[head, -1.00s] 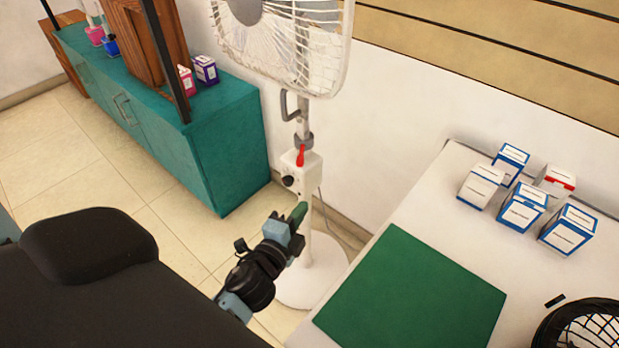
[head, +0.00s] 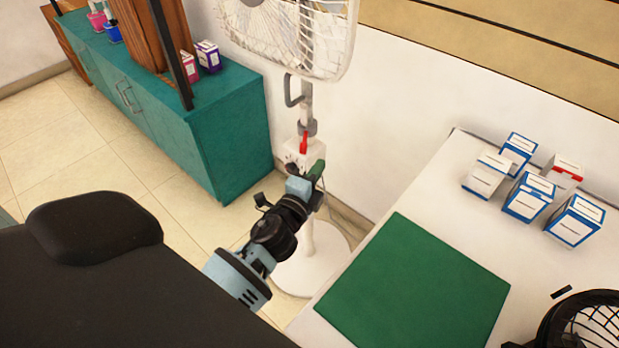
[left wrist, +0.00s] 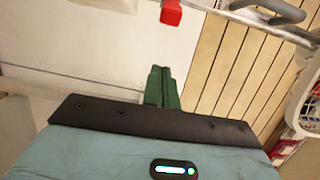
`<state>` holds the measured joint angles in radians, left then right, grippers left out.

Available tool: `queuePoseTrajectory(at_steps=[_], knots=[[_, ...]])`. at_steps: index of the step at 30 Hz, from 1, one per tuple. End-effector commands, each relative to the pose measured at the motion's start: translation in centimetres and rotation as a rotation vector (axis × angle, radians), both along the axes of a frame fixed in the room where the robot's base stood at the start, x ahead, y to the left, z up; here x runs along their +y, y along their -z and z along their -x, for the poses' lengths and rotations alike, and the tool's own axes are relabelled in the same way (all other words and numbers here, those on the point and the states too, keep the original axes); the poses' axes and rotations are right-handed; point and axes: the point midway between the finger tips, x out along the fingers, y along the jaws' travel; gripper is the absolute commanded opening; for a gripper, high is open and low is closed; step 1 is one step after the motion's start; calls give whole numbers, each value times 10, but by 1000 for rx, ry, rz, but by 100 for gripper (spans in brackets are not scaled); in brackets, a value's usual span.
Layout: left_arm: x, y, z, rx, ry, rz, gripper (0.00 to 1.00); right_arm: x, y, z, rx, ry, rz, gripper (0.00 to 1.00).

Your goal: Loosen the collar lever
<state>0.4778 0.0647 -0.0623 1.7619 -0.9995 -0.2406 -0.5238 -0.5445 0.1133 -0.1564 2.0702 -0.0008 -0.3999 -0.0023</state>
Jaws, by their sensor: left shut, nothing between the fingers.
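The collar lever (head: 303,143) is a small red handle on the collar of the white pedestal fan (head: 300,35), just above the white control box. It points upward along the pole in the head view. In the left wrist view the red lever (left wrist: 171,13) shows at the top, beyond the fingertips. My left gripper (head: 318,170) is shut and empty, its green fingers just below and right of the lever, in front of the control box. The green fingers (left wrist: 161,88) lie together in the left wrist view, apart from the lever. My right gripper is not in view.
A white table (head: 430,190) with a green mat (head: 415,285) stands to the right, with several boxes (head: 530,190) at its back. A teal cabinet (head: 225,140) stands to the left. A black padded seat (head: 100,235) fills the lower left.

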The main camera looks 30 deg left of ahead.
Motion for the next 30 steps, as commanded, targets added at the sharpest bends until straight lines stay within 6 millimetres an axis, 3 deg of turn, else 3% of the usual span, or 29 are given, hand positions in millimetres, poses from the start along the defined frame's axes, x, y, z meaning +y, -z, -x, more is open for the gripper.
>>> queuePoseTrajectory(at_steps=[9, 18, 30], knots=[[7, 0, -49, 0, 0, 0, 0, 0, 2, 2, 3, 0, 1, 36], [37, -1, -32, 0, 0, 0, 0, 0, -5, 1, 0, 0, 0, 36], [42, 1, -29, 1, 0, 1, 0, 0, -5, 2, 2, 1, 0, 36]])
